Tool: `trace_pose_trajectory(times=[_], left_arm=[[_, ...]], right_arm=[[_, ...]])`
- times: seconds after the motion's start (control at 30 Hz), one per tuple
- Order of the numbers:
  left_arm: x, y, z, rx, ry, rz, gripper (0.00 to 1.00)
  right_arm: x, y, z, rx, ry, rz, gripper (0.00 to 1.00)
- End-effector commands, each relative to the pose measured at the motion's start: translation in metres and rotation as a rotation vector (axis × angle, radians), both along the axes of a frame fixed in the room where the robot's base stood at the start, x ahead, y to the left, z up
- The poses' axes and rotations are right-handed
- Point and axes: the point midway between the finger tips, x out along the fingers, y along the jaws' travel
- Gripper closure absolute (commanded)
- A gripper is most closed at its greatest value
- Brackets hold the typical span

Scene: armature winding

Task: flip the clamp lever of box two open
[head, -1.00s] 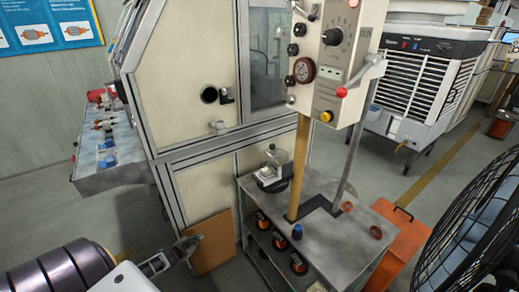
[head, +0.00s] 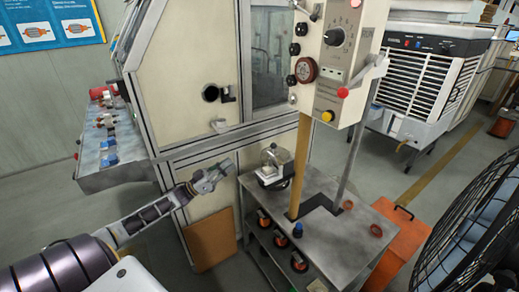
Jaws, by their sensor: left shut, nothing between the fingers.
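My left gripper (head: 222,172) is shut and empty. It is raised in front of the lower part of the beige machine, left of the cart and apart from everything. A beige control box (head: 345,45) stands above the cart at upper centre right. A grey lever (head: 376,67) with a red ball shows at its right side. A small clear-topped device (head: 273,162) sits on the cart's back left corner. I cannot tell which thing is box two or make out its clamp lever. My right gripper is not in view.
The metal cart (head: 335,238) carries a tan post (head: 300,165), orange rings and a blue cap, with parts on its lower shelves. The beige machine (head: 180,85) stands behind. A black fan (head: 475,215) is at right, an orange box (head: 398,240) beside the cart.

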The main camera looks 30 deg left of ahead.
Motion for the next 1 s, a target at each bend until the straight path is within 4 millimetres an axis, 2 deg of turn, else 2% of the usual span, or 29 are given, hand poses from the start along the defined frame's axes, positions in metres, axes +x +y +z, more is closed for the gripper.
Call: trace_pose_trajectory(times=[0.1,0.3,0.63,1.0], left_arm=[[-0.016,-0.016,0.026,-0.077,-0.042,-0.133,1.0],[-0.037,-0.031,0.049,-0.161,-0.073,-0.291,1.0],[-0.043,-0.034,0.054,-0.181,-0.078,-0.331,1.0],[-0.039,-0.039,0.059,-0.181,-0.08,-0.331,1.0]], right_arm=[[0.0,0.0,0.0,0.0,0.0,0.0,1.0],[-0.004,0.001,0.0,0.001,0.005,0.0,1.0],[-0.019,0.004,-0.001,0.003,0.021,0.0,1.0],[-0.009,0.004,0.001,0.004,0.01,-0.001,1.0]])
